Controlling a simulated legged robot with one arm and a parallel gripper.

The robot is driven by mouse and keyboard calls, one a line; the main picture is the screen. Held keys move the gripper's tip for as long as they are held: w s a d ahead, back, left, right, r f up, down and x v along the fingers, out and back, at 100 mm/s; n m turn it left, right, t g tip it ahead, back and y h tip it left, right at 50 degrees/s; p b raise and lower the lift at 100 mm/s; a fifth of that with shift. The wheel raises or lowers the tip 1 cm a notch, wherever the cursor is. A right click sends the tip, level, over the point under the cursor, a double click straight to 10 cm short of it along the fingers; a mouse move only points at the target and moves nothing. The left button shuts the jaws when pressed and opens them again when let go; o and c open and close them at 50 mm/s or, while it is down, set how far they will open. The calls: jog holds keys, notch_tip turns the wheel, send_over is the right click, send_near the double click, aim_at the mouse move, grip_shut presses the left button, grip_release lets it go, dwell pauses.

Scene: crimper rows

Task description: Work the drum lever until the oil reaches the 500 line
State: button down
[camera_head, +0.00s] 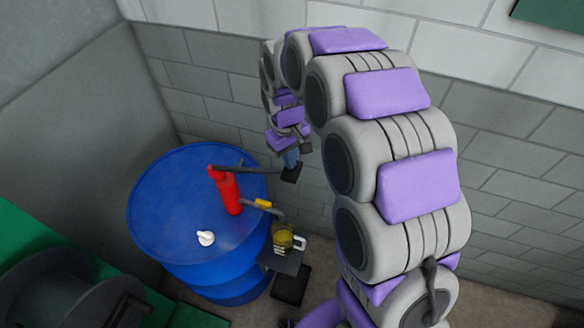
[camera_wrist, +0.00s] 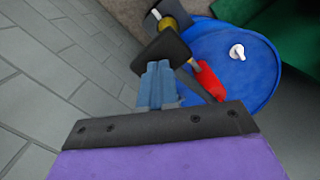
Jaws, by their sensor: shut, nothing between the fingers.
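A blue drum (camera_head: 170,225) stands by the wall, with a red pump (camera_head: 228,190) on its top. The dark lever (camera_head: 240,169) runs right from the pump's head to a black end pad (camera_head: 291,174). A spout with a yellow band (camera_head: 263,203) points at a clear jug (camera_head: 284,240) holding yellow oil. The jug's lines are too small to read. My gripper (camera_head: 291,160) is shut and empty, its blue fingers right at the lever's end pad. In the wrist view my gripper (camera_wrist: 157,70) points at the end pad (camera_wrist: 160,48); I cannot tell whether they touch.
The jug stands on a small dark shelf (camera_head: 281,262) beside the drum, above a dark block (camera_head: 290,286) on the floor. A white cap (camera_head: 206,238) sits on the drum top. Brick wall (camera_head: 215,105) rises close behind. A green surface (camera_head: 30,228) is at left.

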jog(key=shift+d+f+b, duration=0.1)
jog(key=shift+f+b, duration=0.4)
jog(key=shift+f, duration=1.3)
jog(key=shift+w+a+r, duration=0.2)
jog(key=shift+w+a+r+p, duration=0.2)
jog(key=shift+w+a+p, duration=0.05)
jog(key=shift+w+a, duration=0.25)
jog(key=shift+w+a+r+p, duration=0.2)
jog(key=shift+w+a, duration=0.15)
jog(key=shift+w, duration=0.15)
notch_tip(320, 180, up, 17)
jog(key=w+a, duration=0.1)
jog(key=shift+w+b, duration=0.3)
jog(key=shift+b, duration=0.1)
jog(key=shift+a, duration=0.1)
